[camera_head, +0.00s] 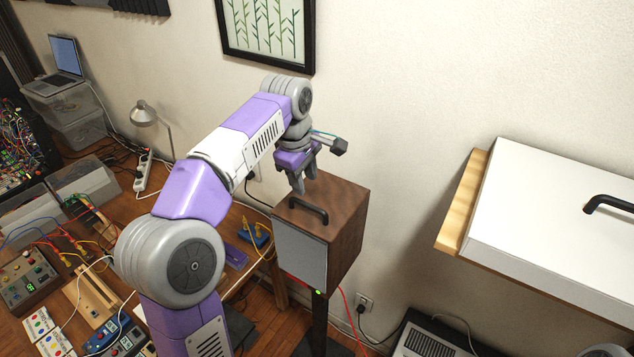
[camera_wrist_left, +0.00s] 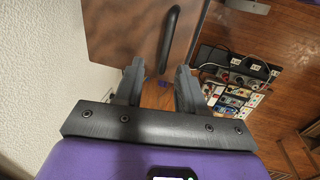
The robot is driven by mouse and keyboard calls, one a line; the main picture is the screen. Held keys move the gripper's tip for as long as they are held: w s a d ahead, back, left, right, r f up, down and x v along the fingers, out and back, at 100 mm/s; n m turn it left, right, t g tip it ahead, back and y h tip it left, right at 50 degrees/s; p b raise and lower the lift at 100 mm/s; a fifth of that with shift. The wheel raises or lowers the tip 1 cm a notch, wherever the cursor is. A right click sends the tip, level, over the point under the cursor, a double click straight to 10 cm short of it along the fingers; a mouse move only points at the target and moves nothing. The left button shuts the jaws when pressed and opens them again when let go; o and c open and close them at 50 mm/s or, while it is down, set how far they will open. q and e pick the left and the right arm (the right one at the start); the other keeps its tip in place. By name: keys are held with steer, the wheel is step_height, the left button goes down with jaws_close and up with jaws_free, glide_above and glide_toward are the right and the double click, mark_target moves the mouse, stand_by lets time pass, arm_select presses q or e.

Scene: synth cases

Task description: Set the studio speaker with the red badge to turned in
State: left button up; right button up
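The studio speaker (camera_head: 343,232) is a brown wood-grained box with a grey front, standing on a dark post in the head view. A black bar handle (camera_head: 307,209) is fixed on its top. My right gripper is not in view.
A white case (camera_head: 545,225) with a black handle sits on a wooden shelf at the right. A cluttered workbench with a blue box (camera_head: 256,234) and cables is at the left. The wall is close behind the speaker. A red cable hangs beside the post.

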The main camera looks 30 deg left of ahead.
mark_target(307, 204)
arm_select(q)
steer(key=f, duration=0.6)
steer(key=shift+w+f+b, duration=0.2)
steer(key=shift+f+b, duration=0.05)
steer(key=shift+b, duration=0.15)
steer(key=shift+s+f, duration=0.1)
steer(key=shift+c, duration=0.2)
jaws_close()
